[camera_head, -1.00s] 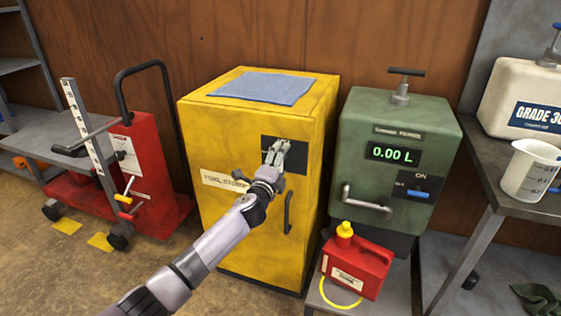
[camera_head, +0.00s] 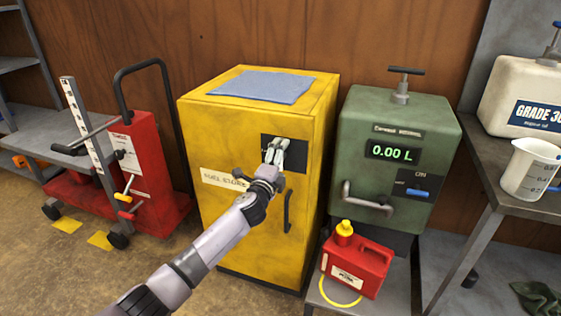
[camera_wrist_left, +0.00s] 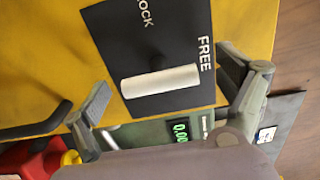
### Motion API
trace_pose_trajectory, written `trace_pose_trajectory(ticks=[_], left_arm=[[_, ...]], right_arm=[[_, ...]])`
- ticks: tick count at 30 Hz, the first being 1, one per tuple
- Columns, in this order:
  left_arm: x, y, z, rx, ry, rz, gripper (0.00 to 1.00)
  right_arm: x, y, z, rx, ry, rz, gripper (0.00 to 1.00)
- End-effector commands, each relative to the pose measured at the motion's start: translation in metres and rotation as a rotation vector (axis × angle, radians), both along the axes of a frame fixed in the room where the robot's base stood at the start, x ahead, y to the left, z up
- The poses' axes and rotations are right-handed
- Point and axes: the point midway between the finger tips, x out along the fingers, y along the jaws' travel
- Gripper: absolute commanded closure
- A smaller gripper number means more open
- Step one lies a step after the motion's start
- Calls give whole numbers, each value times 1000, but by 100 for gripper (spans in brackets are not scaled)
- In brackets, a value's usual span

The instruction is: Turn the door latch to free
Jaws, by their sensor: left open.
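The yellow cabinet (camera_head: 245,150) has a black latch plate (camera_head: 298,146) on the upper right of its door. In the left wrist view the latch lever (camera_wrist_left: 160,82) is a pale bar across the black plate (camera_wrist_left: 150,40). The plate reads "LOCK" and "FREE", and one end of the bar is just beside "FREE". My left gripper (camera_head: 276,152) is in front of the plate and hides much of it in the head view. In the wrist view the left gripper (camera_wrist_left: 165,100) is open, with one finger beyond each end of the lever, apart from it. My right gripper is not seen.
A dark door handle (camera_head: 288,212) is below the latch. A green dispenser (camera_head: 385,145) stands close on the right, with a red fuel can (camera_head: 357,265) before it. A red lift cart (camera_head: 140,170) stands on the left. The floor between cart and cabinet is clear.

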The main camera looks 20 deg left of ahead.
Motion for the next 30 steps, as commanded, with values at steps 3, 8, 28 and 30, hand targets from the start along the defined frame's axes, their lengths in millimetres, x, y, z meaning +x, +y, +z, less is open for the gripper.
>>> trace_pose_trajectory(ticks=[3,8,28,30], left_arm=[[-2,0,0,0,0,0,8],[-16,1,-1,0,0,0,8],[-117,4,0,0,0,0,8],[-119,4,0,0,0,-1,8]], right_arm=[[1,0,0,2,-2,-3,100],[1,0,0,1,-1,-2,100],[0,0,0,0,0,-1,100],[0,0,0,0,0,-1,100]])
